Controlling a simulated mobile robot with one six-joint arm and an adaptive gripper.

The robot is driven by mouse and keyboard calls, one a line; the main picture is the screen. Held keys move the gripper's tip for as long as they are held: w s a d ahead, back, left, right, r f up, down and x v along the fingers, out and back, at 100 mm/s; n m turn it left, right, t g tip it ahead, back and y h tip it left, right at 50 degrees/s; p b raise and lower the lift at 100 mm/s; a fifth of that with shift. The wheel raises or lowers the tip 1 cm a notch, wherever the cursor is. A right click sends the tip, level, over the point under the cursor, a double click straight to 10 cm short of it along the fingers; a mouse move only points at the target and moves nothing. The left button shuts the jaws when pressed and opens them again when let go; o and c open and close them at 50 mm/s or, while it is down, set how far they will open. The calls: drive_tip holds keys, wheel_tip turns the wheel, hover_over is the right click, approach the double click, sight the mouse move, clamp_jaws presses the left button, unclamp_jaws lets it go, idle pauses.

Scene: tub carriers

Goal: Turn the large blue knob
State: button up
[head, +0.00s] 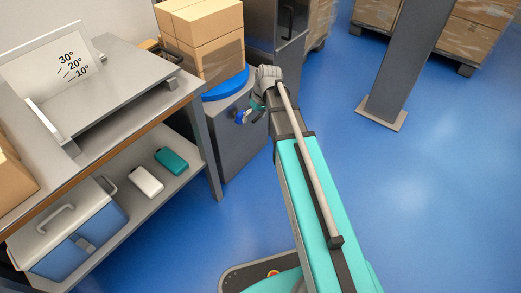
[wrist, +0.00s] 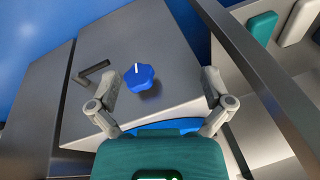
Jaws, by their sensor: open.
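The large blue knob (wrist: 139,78) has a lobed rim and a white mark pointing up in the wrist view. It sits on the face of a grey cabinet (wrist: 165,45). In the head view the knob (head: 239,117) is small, at the cabinet's upper front edge beside my gripper. My gripper (wrist: 163,82) is open, with its fingers spread wide on either side of the knob. The left finger is nearer to the knob. Neither finger appears to touch it. How far the fingertips stand off the panel is hard to tell.
A dark bent handle (wrist: 95,71) is left of the knob, close to the left finger. Stacked cardboard boxes (head: 203,38) stand on a blue round top (head: 226,86) above the cabinet. A workbench (head: 130,95) is at left.

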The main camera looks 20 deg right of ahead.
drive_tip(key=s+a+m+g+h, duration=0.1)
drive_tip(key=s+a+m+h, duration=0.1)
drive_tip(key=s, duration=1.3)
drive_tip(key=shift+f+m+h, duration=0.3)
drive_tip(key=shift+m+h, duration=0.2)
drive_tip(key=shift+m, duration=0.4)
drive_tip(key=shift+s, duration=0.15)
wheel_tip(320, 180, up, 38)
drive_tip(key=p, duration=3.8)
